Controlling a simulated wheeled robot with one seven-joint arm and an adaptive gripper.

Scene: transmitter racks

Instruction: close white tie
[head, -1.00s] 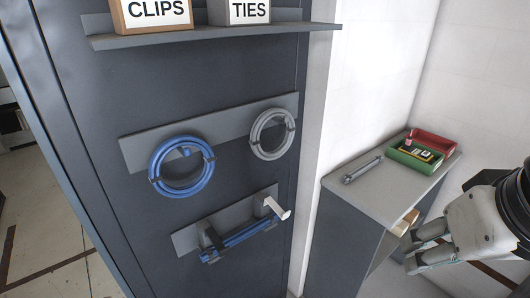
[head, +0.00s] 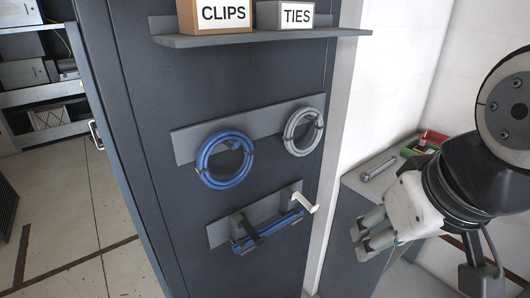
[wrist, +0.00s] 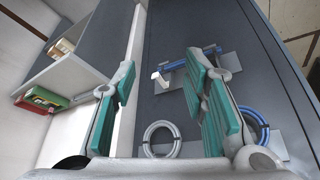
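The white tie (head: 309,203) is a small white strap at the right end of the lower bracket (head: 219,233) on the dark panel. Its end sticks out past the blue cable bundle (head: 283,221), so it looks open. A dark tie (head: 248,231) is at the bundle's left part. My gripper (head: 362,239) is right of the white tie and lower in the head view, apart from it. In the wrist view my gripper (wrist: 160,68) is open and empty, and the white tie (wrist: 160,76) shows beyond, between the fingers.
A blue cable coil (head: 201,163) and a grey coil (head: 291,139) hang above the bracket. A shelf (head: 230,40) carries the CLIPS box (head: 222,14) and TIES box (head: 297,15). A grey cabinet (head: 352,190) at right carries a metal tool (head: 379,166) and trays (head: 425,146).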

